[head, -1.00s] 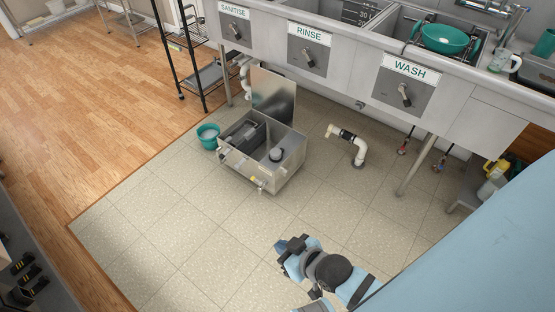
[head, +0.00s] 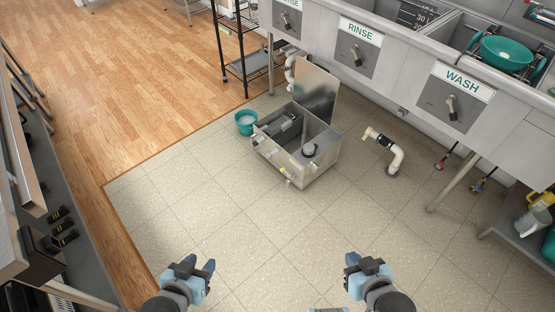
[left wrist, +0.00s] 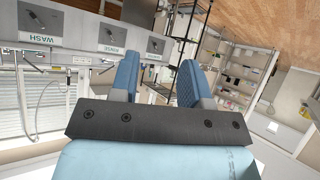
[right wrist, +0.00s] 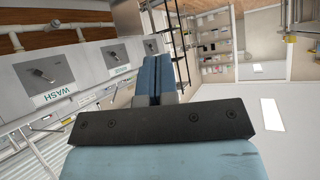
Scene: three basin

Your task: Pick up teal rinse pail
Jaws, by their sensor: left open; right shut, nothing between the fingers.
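The small teal pail (head: 246,123) stands upright on the tiled floor in the head view, close to the left side of an open metal box. Its inside looks pale. My left gripper (head: 198,266) is at the bottom left of the head view, open and empty, well short of the pail. Its parted blue fingers also show in the left wrist view (left wrist: 158,80). My right gripper (head: 360,260) is at the bottom centre-right, shut and empty; its fingers meet in the right wrist view (right wrist: 157,75). Neither wrist view shows the pail.
The metal box (head: 318,172) with its raised lid (head: 316,92) stands right of the pail. A black wire rack (head: 236,72) stands behind. Floor tiles (head: 240,205) before the pail are clear.

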